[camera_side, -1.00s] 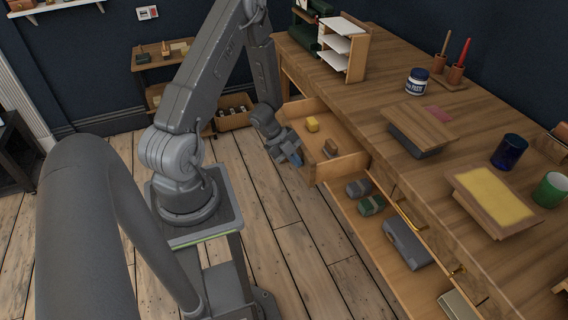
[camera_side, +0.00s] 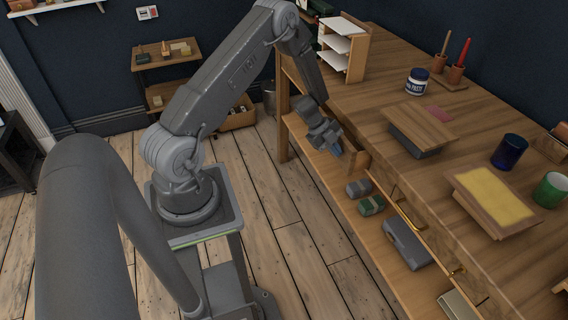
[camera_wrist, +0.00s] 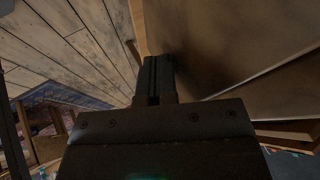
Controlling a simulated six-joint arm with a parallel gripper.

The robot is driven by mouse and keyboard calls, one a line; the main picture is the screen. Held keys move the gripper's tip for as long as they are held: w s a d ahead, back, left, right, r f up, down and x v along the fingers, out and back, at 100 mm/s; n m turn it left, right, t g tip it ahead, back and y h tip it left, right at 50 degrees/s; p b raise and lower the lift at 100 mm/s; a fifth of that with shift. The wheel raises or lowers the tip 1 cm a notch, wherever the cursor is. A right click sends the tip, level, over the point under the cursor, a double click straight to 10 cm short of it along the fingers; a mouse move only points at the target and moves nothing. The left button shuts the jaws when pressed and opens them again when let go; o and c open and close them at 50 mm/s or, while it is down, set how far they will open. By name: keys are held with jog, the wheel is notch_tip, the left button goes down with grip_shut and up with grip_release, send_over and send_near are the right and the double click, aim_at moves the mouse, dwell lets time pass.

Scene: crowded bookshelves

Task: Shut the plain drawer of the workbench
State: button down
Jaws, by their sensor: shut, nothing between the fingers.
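My gripper (camera_side: 336,152) is shut and empty, close against the drawer front; contact is not clear. In the wrist view my shut fingers (camera_wrist: 156,75) point at a dark, shaded brown wooden panel that fills the upper right.
A lower shelf (camera_side: 340,195) holds a grey case (camera_side: 406,244) and small green and grey items. Another drawer with brass handles (camera_side: 410,217) is to the right. On the benchtop stand a paste jar (camera_side: 416,81), a blue cup (camera_side: 509,151) and boards.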

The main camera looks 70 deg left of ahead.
jog(key=s+a+r, duration=0.4)
jog(key=s+r, duration=0.4)
jog(key=s, duration=0.1)
jog(key=s+a+m+t+y, duration=0.1)
jog(key=s+a+y, duration=0.15)
jog(key=a, duration=0.55)
jog(key=s+a+t+y, duration=0.1)
jog(key=s+a+y, duration=0.15)
jog(key=a, duration=0.55)
jog(key=w+r+x, duration=0.1)
jog(key=w+x, duration=0.1)
jog(key=x, duration=1)
jog(key=shift+w, duration=0.1)
